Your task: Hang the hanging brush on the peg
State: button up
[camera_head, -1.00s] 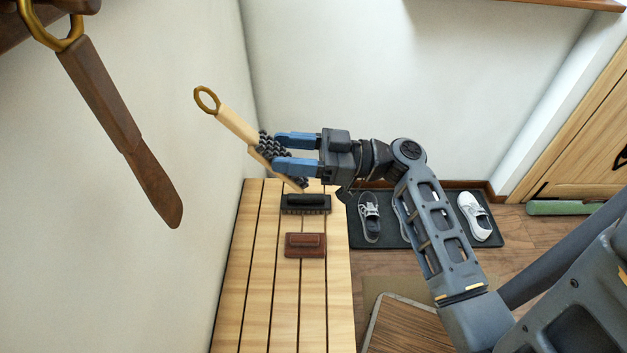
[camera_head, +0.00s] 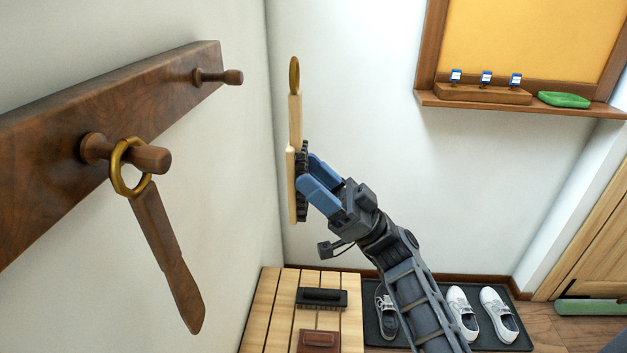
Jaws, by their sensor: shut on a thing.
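The hanging brush (camera_head: 294,160) has a pale wooden body, dark bristles and a brass ring at its top. It stands nearly upright in the air. My gripper (camera_head: 306,182) is shut on the brush around its bristle part, with blue fingers. A free wooden peg (camera_head: 219,77) sticks out from the far end of the dark wall rail (camera_head: 60,140). The brush's ring is to the right of this peg and apart from it. The nearer peg (camera_head: 150,158) carries a brown wooden shoehorn (camera_head: 168,258) by its brass ring.
A slatted bench (camera_head: 262,310) below holds a black brush (camera_head: 322,298) and a reddish-brown brush (camera_head: 319,341). Shoes stand on a dark mat (camera_head: 377,343). A shelf (camera_head: 520,106) with a green dish (camera_head: 564,100) is at the upper right.

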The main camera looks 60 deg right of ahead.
jog(key=shift+f+b, duration=0.2)
jog(key=shift+b, duration=0.5)
jog(key=w+a+b, duration=0.4)
jog(key=w+b, duration=0.4)
jog(key=w, duration=0.1)
jog(key=shift+w+f+b, duration=0.25)
jog(key=shift+w+b, duration=0.05)
jog(key=shift+w, duration=0.1)
dwell(0.9)
jog(key=shift+b, duration=0.4)
dwell(0.6)
jog(key=o, duration=1.1)
jog(key=shift+o, duration=0.2)
jog(key=shift+f, duration=0.1)
jog(key=b+v, duration=0.1)
jog(key=v, duration=0.6)
jog(key=shift+s+b, duration=0.25)
jog(key=shift+b, duration=0.1)
